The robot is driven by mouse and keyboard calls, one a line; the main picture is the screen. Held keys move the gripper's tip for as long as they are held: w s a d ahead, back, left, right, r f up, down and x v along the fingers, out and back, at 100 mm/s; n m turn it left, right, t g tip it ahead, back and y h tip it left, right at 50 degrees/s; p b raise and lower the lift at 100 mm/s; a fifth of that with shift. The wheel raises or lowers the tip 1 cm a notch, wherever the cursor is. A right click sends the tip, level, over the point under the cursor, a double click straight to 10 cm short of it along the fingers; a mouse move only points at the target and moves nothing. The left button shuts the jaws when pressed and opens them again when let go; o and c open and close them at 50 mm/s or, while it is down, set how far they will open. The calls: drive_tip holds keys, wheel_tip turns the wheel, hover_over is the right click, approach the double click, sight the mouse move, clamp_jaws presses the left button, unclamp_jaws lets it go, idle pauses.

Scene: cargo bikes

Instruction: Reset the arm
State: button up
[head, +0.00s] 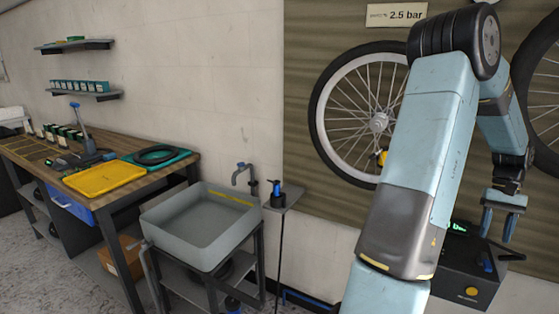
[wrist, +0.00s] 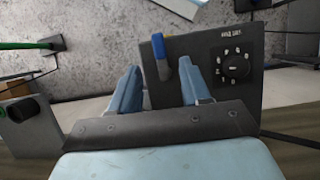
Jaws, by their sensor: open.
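My arm reaches up and over on the right of the head view. My gripper (head: 498,228) hangs at its end, fingers down, in front of the wall and above a dark box (head: 468,277) with a green display. In the wrist view, my gripper (wrist: 157,78) has its two blue fingers apart. A blue-and-grey handle-like part (wrist: 159,52) shows in the gap between them, beside a panel with a round dial (wrist: 235,66). I see nothing clamped; whether a finger touches that part I cannot tell.
A spoked wheel (head: 333,115) hangs on the wall board under a "2.5 bar" sign (head: 396,14); another wheel (head: 545,90) is at far right. A grey sink (head: 190,250) and a workbench (head: 40,165) with a yellow tray (head: 104,179) stand left.

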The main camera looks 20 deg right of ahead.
drive_tip(key=w+a+r+n+t+h, duration=0.1)
drive_tip(key=w+a+r+n, duration=0.1)
drive_tip(key=w+a+r, duration=0.4)
drive_tip(key=w+a+r+n+t+h, duration=0.1)
drive_tip(key=w+a+r, duration=0.2)
drive_tip(key=w+a, duration=0.5)
drive_tip(key=w+a+r+n+t+h, duration=0.1)
drive_tip(key=w+a+r+n, duration=0.1)
drive_tip(key=w+a+r, duration=0.5)
drive_tip(key=a+r+n+t+h, duration=0.1)
drive_tip(key=a+n+t, duration=0.1)
drive_tip(key=a, duration=1.5)
drive_tip(key=s+a+n+t, duration=0.1)
drive_tip(key=s+a+n, duration=0.1)
drive_tip(key=a, duration=0.6)
drive_tip(key=s+a+r+n+t, duration=0.1)
drive_tip(key=s+a+t, duration=0.1)
drive_tip(key=s+a, duration=0.2)
drive_tip(key=a, duration=0.3)
drive_tip(key=shift+s+a+r+n, duration=0.25)
drive_tip(key=shift+s+a+n, duration=0.1)
drive_tip(key=shift+a+n, duration=0.05)
